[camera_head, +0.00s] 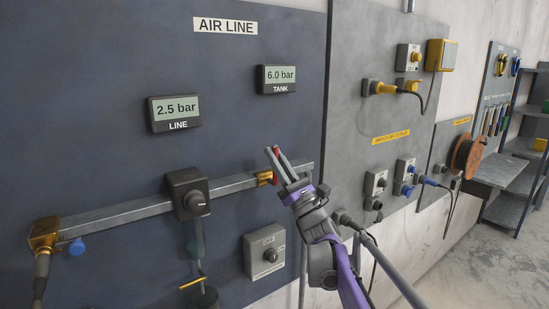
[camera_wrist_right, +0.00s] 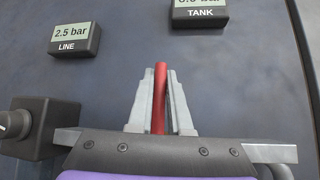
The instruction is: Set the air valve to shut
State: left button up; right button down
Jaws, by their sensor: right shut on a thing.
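The air valve is a brass body (camera_head: 264,178) on the grey pipe of the AIR LINE panel, right of the black regulator. Its red lever (camera_wrist_right: 160,97) shows between the fingers of my right gripper (camera_head: 276,155), which is shut on it. The gripper also shows in the wrist view (camera_wrist_right: 159,100). There the lever stands nearly upright, its red tip just above the fingertips. In the head view the fingers hide most of the lever, so its exact angle to the pipe is hard to tell. My left gripper is not in view.
The LINE gauge (camera_head: 175,111) reads 2.5 bar and the TANK gauge (camera_head: 277,78) 6.0 bar. The black regulator (camera_head: 188,194) sits on the pipe (camera_head: 120,213). A compressor switch box (camera_head: 266,251) is below. Electrical sockets and a cable reel (camera_head: 467,157) are to the right.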

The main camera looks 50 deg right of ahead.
jog(key=c, duration=0.8)
grip_release()
jog(key=shift+c, duration=0.2)
pick_arm(q)
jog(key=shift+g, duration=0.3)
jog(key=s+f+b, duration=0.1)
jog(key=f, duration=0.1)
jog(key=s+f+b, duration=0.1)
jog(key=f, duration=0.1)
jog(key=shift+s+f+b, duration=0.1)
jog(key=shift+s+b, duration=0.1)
jog(key=shift+b, duration=0.2)
pick_arm(e)
jog(key=v, duration=1)
jog(key=shift+s+f, duration=0.3)
